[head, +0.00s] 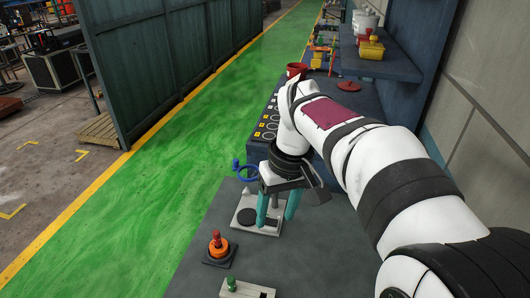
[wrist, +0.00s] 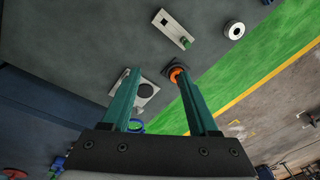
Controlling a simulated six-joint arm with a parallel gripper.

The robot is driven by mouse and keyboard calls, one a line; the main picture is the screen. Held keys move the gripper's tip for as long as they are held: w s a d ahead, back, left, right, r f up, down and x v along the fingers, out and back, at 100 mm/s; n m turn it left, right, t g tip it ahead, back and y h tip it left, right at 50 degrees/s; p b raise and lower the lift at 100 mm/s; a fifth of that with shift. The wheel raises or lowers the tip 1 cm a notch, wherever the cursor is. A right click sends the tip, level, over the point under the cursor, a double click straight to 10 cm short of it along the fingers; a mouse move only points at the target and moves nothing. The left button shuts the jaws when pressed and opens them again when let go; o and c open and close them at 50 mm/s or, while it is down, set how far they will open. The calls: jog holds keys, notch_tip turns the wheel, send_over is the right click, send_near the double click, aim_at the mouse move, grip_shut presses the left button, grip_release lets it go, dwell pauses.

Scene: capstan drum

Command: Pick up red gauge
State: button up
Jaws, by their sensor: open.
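No object is plainly a red gauge. Red candidates in the head view are a flat red disc (head: 348,86) on the far bench and a red cup-like container (head: 297,70) behind my wrist. An orange-red knobbed piece (head: 216,240) stands on a dark square base at the near left; it also shows in the wrist view (wrist: 177,74), partly behind the right finger. My gripper (head: 276,221) points down with teal fingers apart and nothing between them. It is over the edge of a pale plate with a dark disc (head: 246,216), right of the orange-red piece.
A pale block with a green knob (head: 238,287) lies at the near edge. A blue ring-shaped part (head: 247,173) is beyond the plate. A dark panel with several round dials (head: 267,122) and a shelf (head: 380,66) with containers stand behind. Grey surface right of the orange-red piece is clear.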

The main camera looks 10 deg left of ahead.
jog(key=w+a+f+n, duration=0.2)
jog(key=w+a+n, duration=0.2)
jog(key=a, duration=0.3)
jog(key=n, duration=0.3)
send_near(216, 232)
jog(key=f, duration=0.3)
jog(key=a+f, duration=0.1)
jog(key=f, duration=0.6)
jog(key=shift+a+f, duration=0.15)
jog(key=shift+a, duration=0.05)
grip_shut()
